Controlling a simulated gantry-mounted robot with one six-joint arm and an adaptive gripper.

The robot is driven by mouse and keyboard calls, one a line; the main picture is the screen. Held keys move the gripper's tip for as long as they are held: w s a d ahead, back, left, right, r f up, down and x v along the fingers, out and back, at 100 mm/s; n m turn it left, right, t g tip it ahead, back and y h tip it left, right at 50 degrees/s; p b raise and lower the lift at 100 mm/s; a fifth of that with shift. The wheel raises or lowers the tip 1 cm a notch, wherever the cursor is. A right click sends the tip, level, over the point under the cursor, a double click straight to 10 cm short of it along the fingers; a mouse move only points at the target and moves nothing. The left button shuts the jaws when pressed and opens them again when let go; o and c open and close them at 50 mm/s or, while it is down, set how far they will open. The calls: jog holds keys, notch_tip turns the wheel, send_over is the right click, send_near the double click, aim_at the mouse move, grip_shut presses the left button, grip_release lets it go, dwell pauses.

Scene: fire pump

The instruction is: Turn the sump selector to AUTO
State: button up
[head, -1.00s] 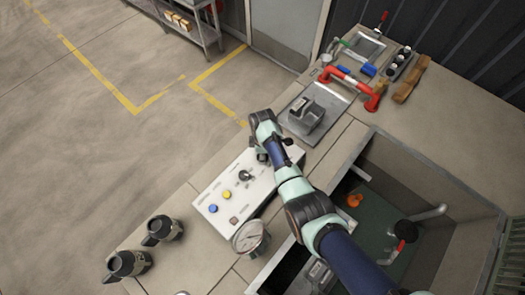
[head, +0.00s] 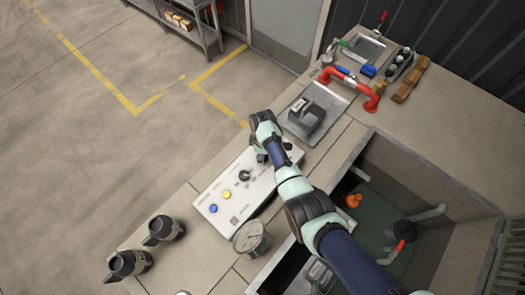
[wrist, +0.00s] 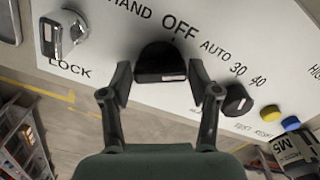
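The sump selector is a black knob (wrist: 160,66) on a white panel, in the upper middle of the wrist view. HAND, OFF and AUTO are printed around it. A short white mark shows on its near edge; I cannot tell which label the knob points at. My gripper (wrist: 160,82) has one dark finger on each side of the knob, with a small gap at each side. It is open, and contact is not visible. In the head view the panel (head: 208,196) lies on the counter, with my arm's end over its upper right part, hiding most of the selector.
Beside the selector are a silver LOCK switch (wrist: 63,34), a smaller black knob (wrist: 237,100) by 30 and 40, a yellow button (wrist: 271,113) and a blue button (wrist: 291,124). A gauge (head: 250,238) stands near the panel. An open pit lies right.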

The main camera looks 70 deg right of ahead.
jog(key=shift+o, duration=1.2)
notch_tip(320, 180, up, 12)
